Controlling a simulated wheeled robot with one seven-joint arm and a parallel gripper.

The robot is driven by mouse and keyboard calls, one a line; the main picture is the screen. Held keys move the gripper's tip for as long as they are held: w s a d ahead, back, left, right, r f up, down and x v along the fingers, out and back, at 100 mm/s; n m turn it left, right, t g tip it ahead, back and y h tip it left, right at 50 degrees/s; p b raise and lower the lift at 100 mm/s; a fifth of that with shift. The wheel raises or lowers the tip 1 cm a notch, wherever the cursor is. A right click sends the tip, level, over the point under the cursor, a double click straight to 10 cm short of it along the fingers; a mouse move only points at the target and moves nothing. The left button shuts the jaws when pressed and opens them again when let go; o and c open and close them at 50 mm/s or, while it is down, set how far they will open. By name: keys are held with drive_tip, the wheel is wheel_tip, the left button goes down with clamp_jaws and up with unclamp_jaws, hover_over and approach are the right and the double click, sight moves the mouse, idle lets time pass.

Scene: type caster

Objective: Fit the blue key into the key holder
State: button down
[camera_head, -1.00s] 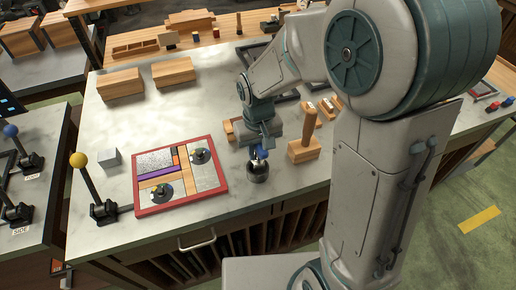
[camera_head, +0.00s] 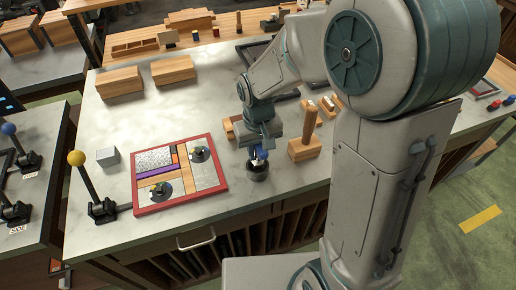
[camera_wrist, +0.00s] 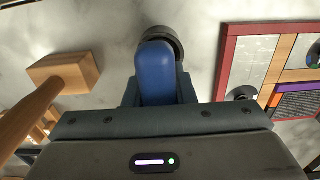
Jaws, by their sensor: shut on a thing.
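The blue key (camera_head: 261,153) is in my gripper (camera_head: 262,150), above a dark round key holder (camera_head: 258,172) near the table's front edge. In the wrist view the blue key (camera_wrist: 156,72) fills the space between the jaws of my gripper (camera_wrist: 158,90), which is shut on it. The dark rim of the key holder (camera_wrist: 168,38) shows just past the key's far end. The key's lower end is hidden, so I cannot tell whether it is inside the holder or only over it.
A red-framed board (camera_head: 222,172) with coloured panels lies to the left of the holder. A wooden block with an upright handle (camera_head: 304,150) stands close on the right. A lever with a yellow ball (camera_head: 77,158) and a grey cube (camera_head: 108,157) are farther left.

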drive_tip(key=shift+f+b, duration=1.45)
drive_tip(key=shift+f, duration=0.35)
drive_tip(key=c, duration=1.1)
unclamp_jaws()
drive_tip(key=shift+r, duration=0.1)
wheel_tip(320, 180, up, 14)
drive_tip(key=shift+f, duration=0.1)
drive_tip(key=s+d+m+t, duration=0.1)
drive_tip(key=s+d, duration=0.3)
drive_tip(key=s+d+f+m+t, duration=0.1)
drive_tip(key=s+d, duration=0.3)
drive_tip(key=s+d+f+m+t, duration=0.1)
drive_tip(key=s+d, duration=0.2)
drive_tip(key=s, duration=0.1)
drive_tip(key=shift+s+d+f, duration=0.1)
drive_tip(key=shift+s+d, duration=0.1)
drive_tip(key=shift+d, duration=0.2)
